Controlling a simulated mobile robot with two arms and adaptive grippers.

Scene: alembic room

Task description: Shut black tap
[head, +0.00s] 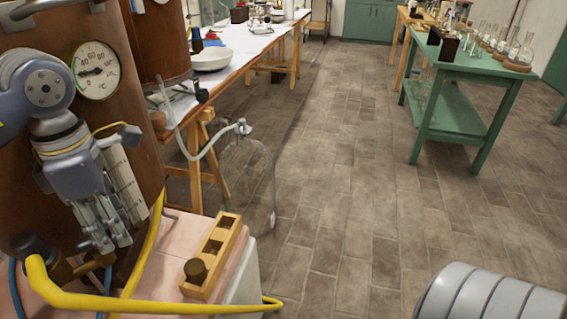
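The black tap (35,247) is a dark handle on a brass fitting at the lower left of the head view, low on a brown copper-coloured vessel (140,150). A yellow hose (150,302) runs from near it. My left gripper (108,240) points down just right of the tap, in front of the vessel, with its fingertips close to the brass fitting. I cannot tell whether they touch it. The fingers look close together, but their gap is not clear. Nothing is seen held. My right gripper is not in view.
A dial gauge (97,70) sits on the vessel beside my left arm. A wooden rack (215,258) with a dark stopper stands on the pink tiled top. A long white table (235,50) and a green table (480,75) with flasks stand beyond.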

